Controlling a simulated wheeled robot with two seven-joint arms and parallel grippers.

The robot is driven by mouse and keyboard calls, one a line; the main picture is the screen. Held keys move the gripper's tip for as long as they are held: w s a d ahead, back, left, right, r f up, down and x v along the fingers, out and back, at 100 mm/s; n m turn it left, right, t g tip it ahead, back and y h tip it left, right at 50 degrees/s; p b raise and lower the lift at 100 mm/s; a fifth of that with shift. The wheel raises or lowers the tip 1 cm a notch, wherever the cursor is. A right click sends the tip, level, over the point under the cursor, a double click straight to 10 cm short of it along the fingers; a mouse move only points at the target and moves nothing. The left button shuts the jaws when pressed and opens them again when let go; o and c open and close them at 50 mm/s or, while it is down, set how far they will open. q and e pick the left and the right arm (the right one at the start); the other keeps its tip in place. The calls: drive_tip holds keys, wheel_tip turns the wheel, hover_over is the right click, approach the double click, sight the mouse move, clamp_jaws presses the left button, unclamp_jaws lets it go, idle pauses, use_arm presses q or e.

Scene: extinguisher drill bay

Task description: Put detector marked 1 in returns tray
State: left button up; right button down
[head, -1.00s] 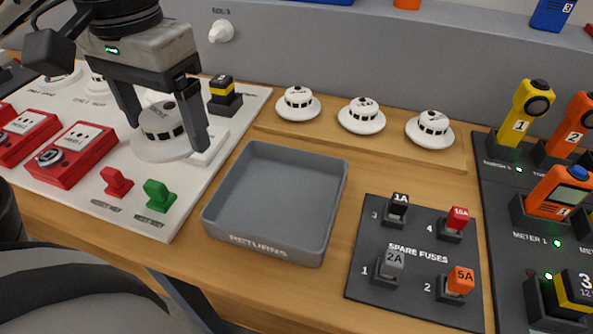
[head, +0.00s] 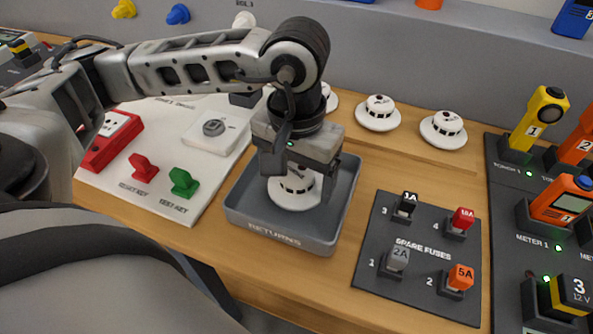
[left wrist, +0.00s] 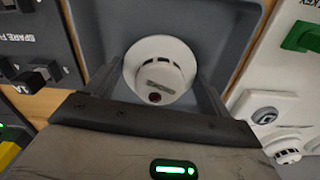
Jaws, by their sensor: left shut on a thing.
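The white round detector (head: 293,190) is between the fingers of my left gripper (head: 300,186), which is shut on it. The detector is over the grey returns tray (head: 285,236), within its walls in the head view; I cannot tell whether it touches the floor. In the left wrist view the detector (left wrist: 160,70) sits between both fingers with the grey tray (left wrist: 215,25) behind it. Its marking is not readable. My right gripper is not in view.
A bare detector base (head: 214,128) is on the white panel, with a red key (head: 143,167) and a green key (head: 184,182). More detectors (head: 378,112) stand on a wooden strip behind the tray. The spare fuses board (head: 418,275) is to the right.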

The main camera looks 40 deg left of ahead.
sight(297, 172)
use_arm(q)
drive_tip(key=shift+f, duration=0.3)
drive_tip(key=shift+f+b, duration=0.2)
drive_tip(key=shift+b, duration=0.15)
drive_tip(key=o, duration=0.9)
drive_tip(key=shift+r, duration=0.1)
drive_tip(key=shift+o, duration=0.2)
wheel_tip(297, 172, up, 12)
drive_tip(key=shift+r, duration=0.15)
